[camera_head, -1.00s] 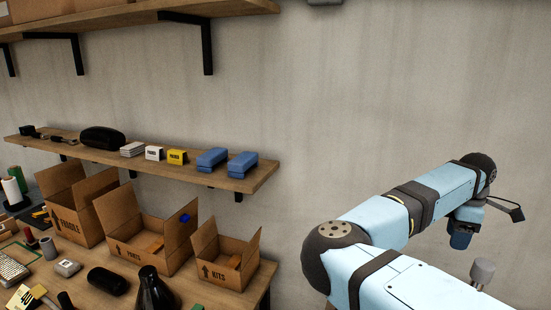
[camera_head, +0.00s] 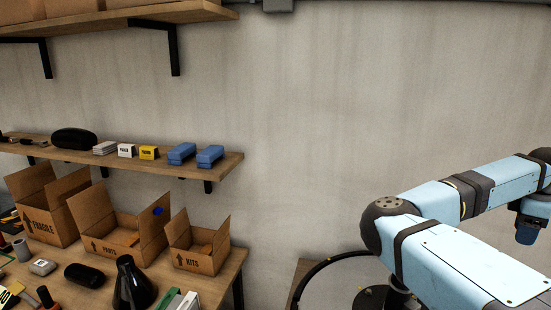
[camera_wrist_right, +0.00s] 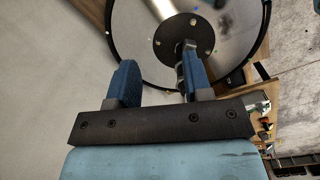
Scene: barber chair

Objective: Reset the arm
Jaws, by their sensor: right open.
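My right arm, light blue with dark joints, comes in from the right in the head view. Its far end reaches the right edge of that view, where a dark blue end part hangs down; the gripper's jaws are not clear there. In the right wrist view my right gripper (camera_wrist_right: 160,82) has its two blue fingers spread apart with nothing held between them. Beyond the fingers is a round grey disc (camera_wrist_right: 135,30) with a black rim and a dark hub. My left gripper is not in view.
A workbench at the left holds open cardboard boxes marked PARTS (camera_head: 115,250) and KITS (camera_head: 193,262), plus a black flask (camera_head: 132,285). A wooden shelf (camera_head: 228,168) with small boxes is above it. A black-rimmed ring (camera_head: 312,270) stands right of the bench. The wall's middle is clear.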

